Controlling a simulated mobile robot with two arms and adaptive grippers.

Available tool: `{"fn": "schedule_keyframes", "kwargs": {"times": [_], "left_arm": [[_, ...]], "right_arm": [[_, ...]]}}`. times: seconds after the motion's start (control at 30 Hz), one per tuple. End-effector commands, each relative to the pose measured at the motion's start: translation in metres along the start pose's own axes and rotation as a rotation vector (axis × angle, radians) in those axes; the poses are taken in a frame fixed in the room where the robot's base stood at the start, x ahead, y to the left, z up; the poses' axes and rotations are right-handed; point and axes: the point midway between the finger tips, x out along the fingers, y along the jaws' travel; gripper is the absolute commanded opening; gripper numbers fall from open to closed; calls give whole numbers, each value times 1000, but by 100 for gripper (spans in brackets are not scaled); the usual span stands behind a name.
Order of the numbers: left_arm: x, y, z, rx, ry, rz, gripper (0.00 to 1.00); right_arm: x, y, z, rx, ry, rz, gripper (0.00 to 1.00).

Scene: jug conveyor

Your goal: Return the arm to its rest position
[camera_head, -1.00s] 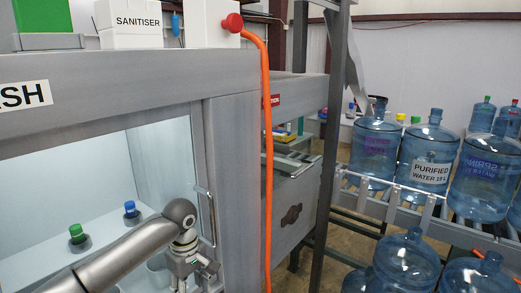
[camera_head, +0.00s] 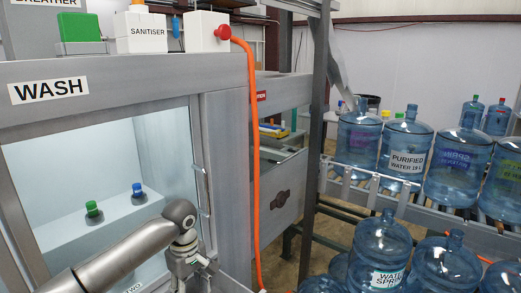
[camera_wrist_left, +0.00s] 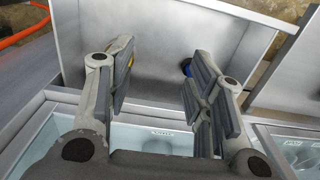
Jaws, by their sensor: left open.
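My left arm comes in from the lower left in the head view, bent at a grey joint in front of the wash cabinet (camera_head: 222,130). My left gripper (camera_head: 185,262) hangs below that joint, near the cabinet's right door post. In the left wrist view the two fingers of my left gripper (camera_wrist_left: 160,80) are spread wide with nothing held between them. A grey metal panel lies beyond them, and a small blue thing (camera_wrist_left: 187,67) shows beside the right finger. My right gripper is not in view.
A green-capped bottle (camera_head: 93,209) and a blue-capped one (camera_head: 137,189) stand inside the cabinet. An orange hose (camera_head: 254,150) hangs at its right. Several water jugs (camera_head: 404,150) stand on a rack at right, with more jugs (camera_head: 379,250) lower in front.

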Motion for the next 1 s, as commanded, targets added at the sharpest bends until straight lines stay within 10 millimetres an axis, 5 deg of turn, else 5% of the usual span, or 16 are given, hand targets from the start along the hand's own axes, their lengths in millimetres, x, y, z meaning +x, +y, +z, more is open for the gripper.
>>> {"fn": "schedule_keyframes", "kwargs": {"times": [0.47,1.0], "left_arm": [[54,-6,60,277,-38,50,48],[124,-55,179,775,-44,293,48]], "right_arm": [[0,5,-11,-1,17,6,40],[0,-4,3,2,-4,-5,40]]}}
